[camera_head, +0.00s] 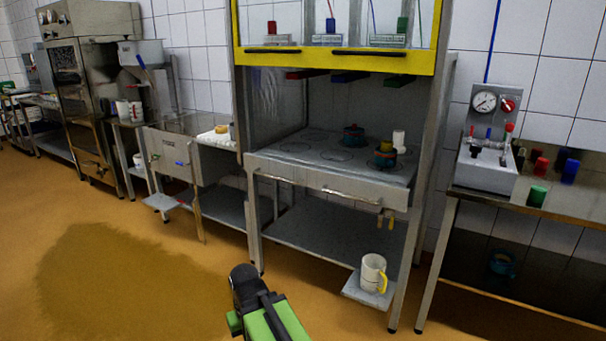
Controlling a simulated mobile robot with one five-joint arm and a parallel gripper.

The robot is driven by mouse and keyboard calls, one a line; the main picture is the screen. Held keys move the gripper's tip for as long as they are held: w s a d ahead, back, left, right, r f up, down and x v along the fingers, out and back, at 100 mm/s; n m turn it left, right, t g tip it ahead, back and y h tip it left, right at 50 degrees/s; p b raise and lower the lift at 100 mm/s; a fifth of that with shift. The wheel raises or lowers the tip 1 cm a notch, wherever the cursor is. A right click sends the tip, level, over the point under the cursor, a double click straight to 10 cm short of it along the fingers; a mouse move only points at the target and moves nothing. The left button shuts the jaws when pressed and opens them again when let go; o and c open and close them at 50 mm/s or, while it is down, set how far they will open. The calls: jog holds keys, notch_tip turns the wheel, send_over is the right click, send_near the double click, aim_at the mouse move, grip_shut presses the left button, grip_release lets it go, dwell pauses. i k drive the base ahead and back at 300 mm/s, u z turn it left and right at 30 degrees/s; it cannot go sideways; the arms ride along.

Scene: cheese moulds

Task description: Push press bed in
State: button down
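The press bed (330,172) is a grey metal slab with round markings, inside the tall press cabinet with the yellow-framed front. Its front panel carries two bar handles (350,196) and sticks out past the cabinet posts. Part of my arm, green and black, shows at the bottom centre, in front of the cabinet and apart from the bed. No gripper fingers can be made out.
A yellow-framed upper panel (335,60) hangs above the bed. A low shelf (365,290) with a white mug (372,272) juts out at the lower right. A side table (565,195) with a gauge box (487,150) stands right.

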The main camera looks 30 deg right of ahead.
aim_at(319, 159)
jog(key=u, duration=0.3)
jog(key=i, duration=1.15)
jog(key=u, duration=0.65)
